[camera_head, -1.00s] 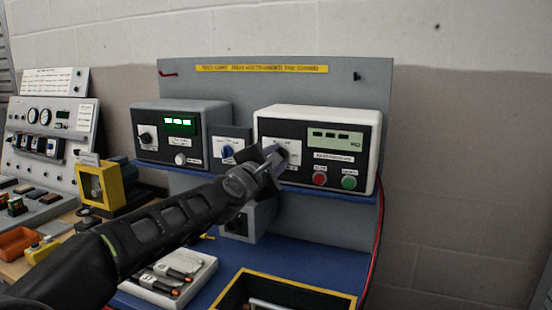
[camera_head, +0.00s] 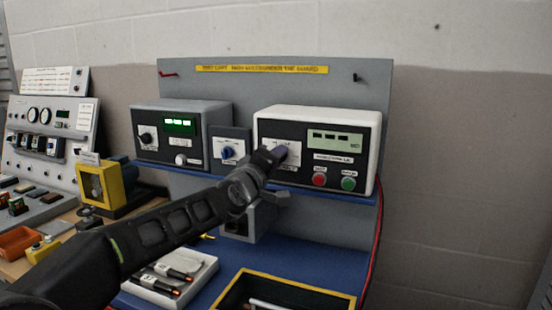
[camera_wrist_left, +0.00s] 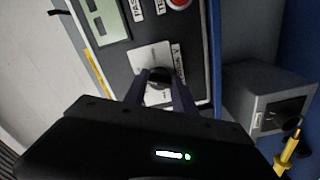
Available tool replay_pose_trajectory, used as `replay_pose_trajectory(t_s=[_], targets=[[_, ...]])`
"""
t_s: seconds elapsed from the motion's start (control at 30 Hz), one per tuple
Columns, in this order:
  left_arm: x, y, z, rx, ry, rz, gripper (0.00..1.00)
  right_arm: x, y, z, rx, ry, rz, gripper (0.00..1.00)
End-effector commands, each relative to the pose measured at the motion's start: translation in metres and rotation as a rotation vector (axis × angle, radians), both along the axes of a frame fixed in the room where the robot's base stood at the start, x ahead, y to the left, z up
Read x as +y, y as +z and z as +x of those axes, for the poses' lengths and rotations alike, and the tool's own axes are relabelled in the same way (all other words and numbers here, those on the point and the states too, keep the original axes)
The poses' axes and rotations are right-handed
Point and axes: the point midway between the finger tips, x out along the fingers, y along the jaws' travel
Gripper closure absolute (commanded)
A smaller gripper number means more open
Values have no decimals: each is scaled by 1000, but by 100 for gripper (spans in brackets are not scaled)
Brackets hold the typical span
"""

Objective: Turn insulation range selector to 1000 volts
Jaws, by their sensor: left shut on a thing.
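The insulation tester (camera_head: 366,125) is a white box with a dark front, a grey display and a red and a green button. Its range selector is a black knob (camera_wrist_left: 158,77) on a white plate (camera_wrist_left: 141,55), seen in the left wrist view. My left gripper (camera_head: 279,153) is at the left part of the tester's front. In the left wrist view its two fingers (camera_wrist_left: 160,88) are shut on the knob, one on each side. In the head view the gripper hides the knob, and the scale marks are too small to read. My right gripper is not in view.
A grey meter with a green display (camera_head: 180,125) and a small box with a blue knob (camera_head: 228,152) stand left of the tester. Below are a grey box (camera_wrist_left: 277,105), a tray with probes (camera_head: 190,272) and a yellow-edged bin (camera_head: 300,287).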

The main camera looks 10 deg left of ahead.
Motion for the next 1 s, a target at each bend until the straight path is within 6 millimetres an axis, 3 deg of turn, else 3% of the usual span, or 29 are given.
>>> replay_pose_trajectory(t_s=[1.0], targets=[[-1,-3,0,-175,-5,920,100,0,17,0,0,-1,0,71]])
